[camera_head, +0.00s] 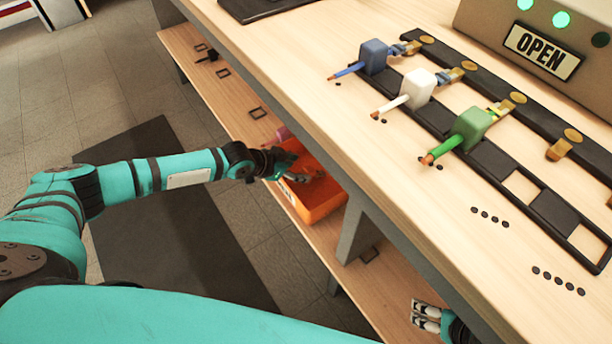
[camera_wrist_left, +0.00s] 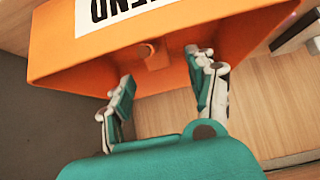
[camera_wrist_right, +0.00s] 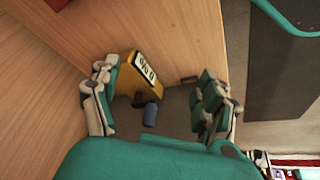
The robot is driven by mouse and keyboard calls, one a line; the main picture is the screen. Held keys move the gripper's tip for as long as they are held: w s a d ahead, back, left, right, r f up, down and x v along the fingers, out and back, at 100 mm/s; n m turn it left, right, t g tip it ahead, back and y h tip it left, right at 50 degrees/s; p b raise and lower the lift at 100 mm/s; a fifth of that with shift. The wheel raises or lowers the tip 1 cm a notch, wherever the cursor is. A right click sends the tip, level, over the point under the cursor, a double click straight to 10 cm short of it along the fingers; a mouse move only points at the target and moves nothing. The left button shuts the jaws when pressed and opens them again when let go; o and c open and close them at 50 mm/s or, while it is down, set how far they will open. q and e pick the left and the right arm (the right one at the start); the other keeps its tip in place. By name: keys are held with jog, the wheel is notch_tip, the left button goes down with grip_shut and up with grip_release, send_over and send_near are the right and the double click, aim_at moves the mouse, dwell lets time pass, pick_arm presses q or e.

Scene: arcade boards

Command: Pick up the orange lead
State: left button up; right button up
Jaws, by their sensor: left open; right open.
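The orange bin (camera_head: 318,212) stands on the lower shelf. My left gripper (camera_head: 283,168) is over its near left edge. In the left wrist view the bin (camera_wrist_left: 70,55) lies ahead of the open fingers (camera_wrist_left: 162,95), which hold nothing. A small orange block (camera_wrist_left: 154,56) shows between them against the bin; I cannot tell whether it is the orange lead. On the table, a blue lead (camera_head: 373,57), a white lead (camera_head: 419,88) and a green lead (camera_head: 470,129) lie in a row. My right gripper (camera_head: 427,314) is open and empty at the lower shelf.
A dark slotted rack (camera_head: 490,160) and brass clips (camera_head: 563,144) are on the table. A box with an OPEN sign (camera_head: 542,50) stands behind. A pink object (camera_head: 283,133) is beside the bin. The right wrist view shows a yellow labelled box (camera_wrist_right: 140,72) and a blue cylinder (camera_wrist_right: 150,114).

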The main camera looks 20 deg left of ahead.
aim_at(305, 171)
pick_arm(q)
jog(key=b+x, duration=0.2)
jog(key=x, duration=0.2)
jog(key=shift+w+f, duration=0.1)
jog(key=shift+f, duration=0.1)
jog(key=shift+w+d+f, duration=0.1)
jog(key=shift+w+d, duration=0.05)
pick_arm(e)
jog(key=w+a+r+t+y, duration=0.1)
jog(key=w+a+r+t, duration=0.2)
jog(key=w+t, duration=0.3)
jog(key=w+r, duration=0.1)
jog(key=w, duration=0.2)
jog(key=shift+w+r+y, duration=0.25)
jog(key=shift+r+y, duration=0.05)
jog(key=shift+r, duration=0.1)
pick_arm(q)
jog(key=shift+c, duration=0.4)
pick_arm(e)
jog(key=shift+a, duration=0.1)
pick_arm(q)
grip_shut()
